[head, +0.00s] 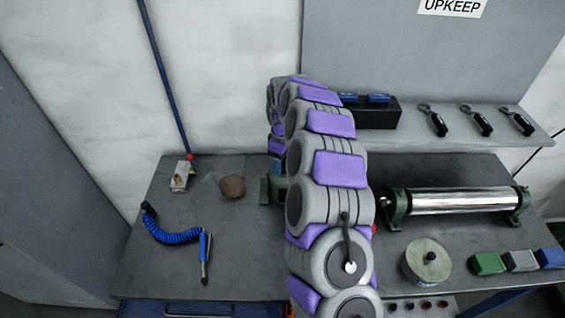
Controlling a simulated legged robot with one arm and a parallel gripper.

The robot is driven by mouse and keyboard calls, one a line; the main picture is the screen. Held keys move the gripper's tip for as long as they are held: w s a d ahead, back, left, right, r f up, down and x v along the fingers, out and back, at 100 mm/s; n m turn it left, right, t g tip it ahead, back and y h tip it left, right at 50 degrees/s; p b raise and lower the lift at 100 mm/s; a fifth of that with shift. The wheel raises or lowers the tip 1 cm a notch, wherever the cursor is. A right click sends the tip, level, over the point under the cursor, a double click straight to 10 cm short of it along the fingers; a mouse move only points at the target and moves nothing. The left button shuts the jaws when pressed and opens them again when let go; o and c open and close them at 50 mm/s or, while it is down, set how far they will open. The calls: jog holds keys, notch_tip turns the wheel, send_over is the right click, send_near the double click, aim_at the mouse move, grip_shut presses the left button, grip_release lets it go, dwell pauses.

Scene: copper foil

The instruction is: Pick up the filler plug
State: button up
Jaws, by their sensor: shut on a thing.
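My arm rises through the middle of the view and bends down at its far end, over the back of the bench. My gripper is hidden behind my own arm links, so its fingers and anything between them do not show. I cannot make out the filler plug with certainty. Several small dark and reddish round pieces (426,305) sit in a light strip at the bench's front edge, partly cut off by the frame. A green part (266,190) shows beside the arm on the bench, mostly covered by the arm.
On the grey bench (150,265) are a brown lump (232,187), a small metal block (181,177), a blue coiled hose (172,234), a round drum (426,261), a chrome roller (452,201) and coloured blocks (488,263). A shelf (455,135) holds black-handled tools.

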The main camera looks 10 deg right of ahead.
notch_tip(320, 180, up, 3)
jog(key=shift+r+p, duration=0.2)
jog(key=shift+p, duration=0.2)
jog(key=s+r+p, duration=0.1)
jog(key=s+r, duration=0.1)
jog(key=s, duration=1.4)
jog(key=w, duration=0.5)
jog(key=w+r+p, duration=0.1)
jog(key=w, duration=0.8)
jog(key=shift+w+a+r+p, duration=0.25)
jog(key=shift+w+r+p, duration=0.05)
jog(key=shift+w+r, duration=0.1)
jog(key=shift+w+d+r, duration=0.1)
jog(key=shift+w+d, duration=0.1)
jog(key=shift+w, duration=0.4)
jog(key=shift+f, duration=0.2)
jog(key=shift+f+b, duration=0.85)
jog(key=shift+f, duration=2.15)
